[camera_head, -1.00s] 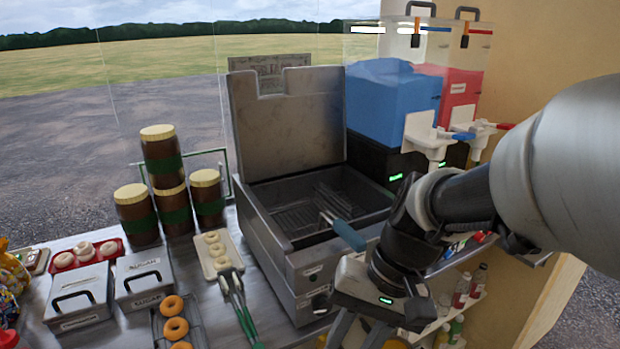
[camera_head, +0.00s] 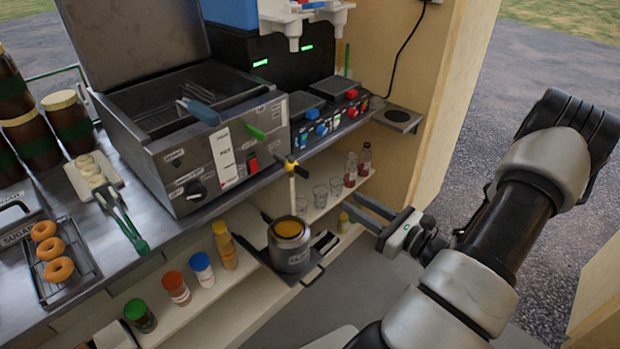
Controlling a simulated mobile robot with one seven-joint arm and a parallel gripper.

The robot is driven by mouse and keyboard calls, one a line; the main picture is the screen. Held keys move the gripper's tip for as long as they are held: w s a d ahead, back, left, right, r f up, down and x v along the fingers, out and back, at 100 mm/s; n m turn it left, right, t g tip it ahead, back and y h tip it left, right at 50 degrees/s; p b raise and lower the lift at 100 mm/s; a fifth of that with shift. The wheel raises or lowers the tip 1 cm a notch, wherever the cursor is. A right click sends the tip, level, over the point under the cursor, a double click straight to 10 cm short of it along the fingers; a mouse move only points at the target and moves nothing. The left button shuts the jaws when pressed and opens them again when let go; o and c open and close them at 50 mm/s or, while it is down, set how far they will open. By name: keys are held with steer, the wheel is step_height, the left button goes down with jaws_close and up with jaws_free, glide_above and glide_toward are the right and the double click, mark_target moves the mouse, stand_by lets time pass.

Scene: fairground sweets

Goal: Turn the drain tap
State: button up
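The drain tap (camera_head: 291,165) has a yellow handle and sits below the right front corner of the steel fryer (camera_head: 190,160). A thin pale vertical length hangs below it; I cannot tell whether it is a pipe or a stream. Its lower end is over a grey metal pot (camera_head: 290,255) with yellow contents. My gripper (camera_head: 353,207) is right of the tap and pot, apart from both. Its two fingers point left and are spread, with nothing seen between them.
The pot stands on a dark platform by the lower shelf. Glasses (camera_head: 320,195) and red bottles (camera_head: 358,165) stand on the shelf behind the gripper. Spice jars (camera_head: 202,268) line the shelf at left. A control box with knobs (camera_head: 325,120) is above. Floor at right is clear.

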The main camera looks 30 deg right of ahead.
mark_target(308, 175)
steer(key=b+x, duration=0.1)
steer(key=x, duration=1.6)
steer(key=shift+a, duration=0.1)
jaws_close()
